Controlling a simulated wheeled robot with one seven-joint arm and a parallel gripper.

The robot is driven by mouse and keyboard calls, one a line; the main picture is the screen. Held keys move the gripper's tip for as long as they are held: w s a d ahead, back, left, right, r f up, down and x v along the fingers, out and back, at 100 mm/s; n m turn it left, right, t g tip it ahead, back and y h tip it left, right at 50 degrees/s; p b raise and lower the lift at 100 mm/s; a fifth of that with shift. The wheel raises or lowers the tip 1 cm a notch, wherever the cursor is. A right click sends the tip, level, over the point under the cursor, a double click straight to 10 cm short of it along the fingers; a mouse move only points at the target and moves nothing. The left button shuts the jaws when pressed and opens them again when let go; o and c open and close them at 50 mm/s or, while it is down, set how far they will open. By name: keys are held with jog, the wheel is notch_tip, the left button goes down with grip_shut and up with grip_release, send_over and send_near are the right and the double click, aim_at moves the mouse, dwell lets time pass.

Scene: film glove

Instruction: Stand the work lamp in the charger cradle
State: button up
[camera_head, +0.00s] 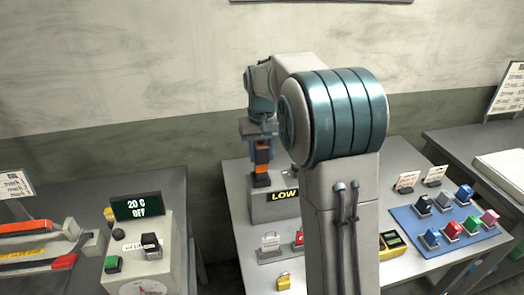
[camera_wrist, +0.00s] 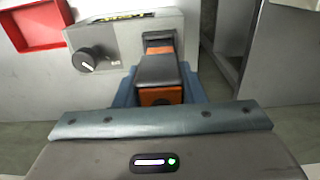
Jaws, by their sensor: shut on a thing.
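The work lamp (camera_head: 262,157), orange and black, is upright below my gripper (camera_head: 262,136) in the head view. In the wrist view the lamp (camera_wrist: 160,72) sits between the blue-grey fingers of my gripper (camera_wrist: 160,98), which is shut on it. The grey charger box (camera_head: 283,207), with a sign reading LOW, is directly under the lamp. It also shows in the wrist view (camera_wrist: 118,58), with a black knob on its face. A dark piece lies between lamp and box top; I cannot tell whether the lamp's foot is fully seated in the cradle.
My arm covers the middle of the head view and part of the table (camera_head: 245,238). A blue mat (camera_head: 413,222) with several coloured blocks lies to the right. A yellow padlock (camera_head: 284,282) is in front. A red tray (camera_wrist: 38,22) shows in the wrist view.

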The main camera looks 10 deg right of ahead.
jog(key=shift+f+b, duration=0.35)
jog(key=shift+f, duration=0.2)
jog(key=o, duration=1.2)
jog(key=shift+c, duration=0.2)
notch_tip(320, 180, up, 14)
jog(key=shift+f+b, duration=0.25)
jog(key=shift+b, duration=0.15)
jog(key=shift+r, duration=0.15)
